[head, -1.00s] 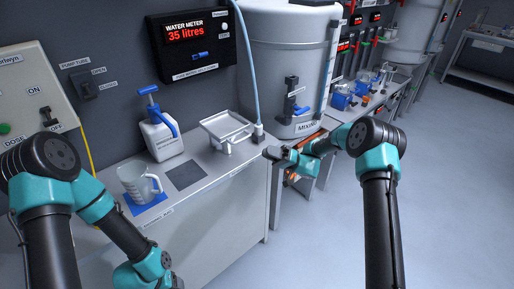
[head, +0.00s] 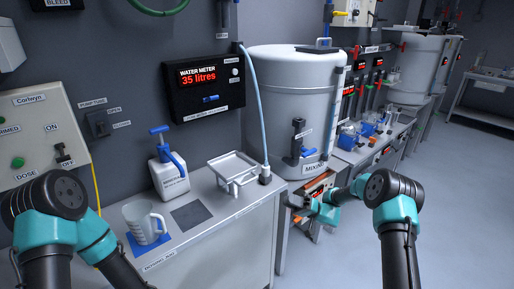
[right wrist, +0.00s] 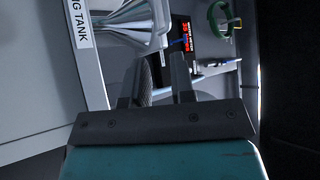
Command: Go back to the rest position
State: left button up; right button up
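My right gripper (head: 306,205) is at the end of the teal and black arm on the right, in front of the bench below the mixing tank (head: 290,95). In the right wrist view the two dark fingers (right wrist: 160,80) stand apart with no held thing visible between them. My left arm comes in at the lower left of the head view; its gripper is out of the picture. The clear measuring jug (head: 146,222) stands on a blue mat on the bench. The white bottle with a blue pump (head: 168,172) stands behind it.
A small white scale-like tray (head: 233,168) and a dark square pad (head: 190,215) are on the bench. The water meter (head: 203,82) on the wall reads 35 litres. A blue hose hangs beside the mixing tank. The floor at the right is clear.

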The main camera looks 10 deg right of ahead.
jog(key=s+a+f+m+g+h, duration=0.2)
jog(key=s+a+f+m+h, duration=0.15)
jog(key=s+f, duration=0.35)
jog(key=s+a+f+m+g+h, duration=0.1)
jog(key=s+a+f+m+h, duration=0.15)
jog(key=s+f+h, duration=0.45)
jog(key=s+d+f+h, duration=0.3)
jog(key=s+f+h, duration=0.1)
jog(key=s, duration=0.4)
jog(key=s+d+f+h, duration=0.3)
jog(key=s+f+h, duration=0.2)
jog(key=s, duration=0.3)
jog(key=shift+s+f+t, duration=0.3)
jog(key=shift+s+f, duration=0.1)
